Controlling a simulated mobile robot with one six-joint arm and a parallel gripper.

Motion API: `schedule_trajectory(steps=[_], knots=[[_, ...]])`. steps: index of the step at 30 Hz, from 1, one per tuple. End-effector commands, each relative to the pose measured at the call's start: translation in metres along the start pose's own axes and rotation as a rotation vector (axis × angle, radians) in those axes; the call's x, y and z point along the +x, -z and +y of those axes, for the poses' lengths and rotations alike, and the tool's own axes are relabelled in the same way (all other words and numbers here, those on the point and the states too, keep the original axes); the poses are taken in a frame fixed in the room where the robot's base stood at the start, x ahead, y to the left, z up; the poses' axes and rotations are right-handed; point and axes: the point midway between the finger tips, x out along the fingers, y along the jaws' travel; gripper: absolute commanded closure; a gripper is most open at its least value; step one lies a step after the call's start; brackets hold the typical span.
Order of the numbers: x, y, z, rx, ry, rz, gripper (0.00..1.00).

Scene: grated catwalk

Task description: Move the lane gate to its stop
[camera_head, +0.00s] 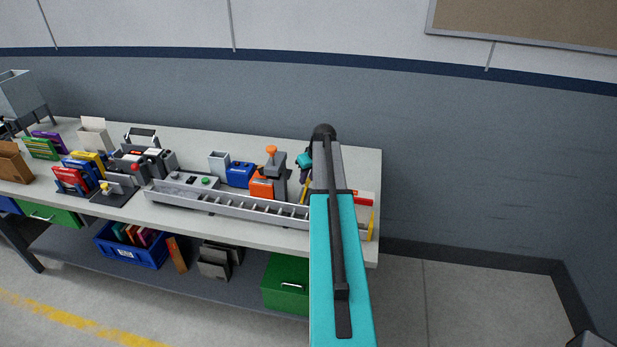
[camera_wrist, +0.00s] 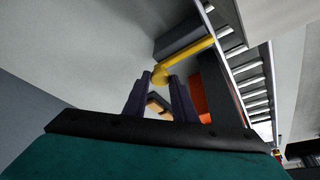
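The lane gate, a yellow bar with a rounded knob (camera_wrist: 160,76), shows in the wrist view, reaching from the grey slatted lane (camera_wrist: 243,75) toward my gripper. My gripper (camera_wrist: 160,78) has its two dark fingers apart, with the knob at their tips. I cannot tell whether the fingers press on it. In the head view, my arm hides part of the bench's right end. A small piece of yellow (camera_head: 305,190) shows just left of my arm, by the long grey lane (camera_head: 240,207). My gripper (camera_head: 304,161) is partly hidden there. The gate's stop is not clearly seen.
An orange block with a grey post (camera_head: 272,180) and a blue box (camera_head: 240,174) stand behind the lane. A red and yellow item (camera_head: 364,202) lies right of my arm. Racks and boxes fill the bench's left.

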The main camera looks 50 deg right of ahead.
Motion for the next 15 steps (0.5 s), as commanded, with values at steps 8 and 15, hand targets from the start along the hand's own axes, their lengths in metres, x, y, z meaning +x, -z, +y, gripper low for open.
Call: schedule_trajectory(steps=[8,15], knots=[[-0.001,-0.005,-0.005,0.0,0.001,0.0,0.98],[-0.006,-0.021,-0.021,0.0,0.001,-0.001,0.98]])
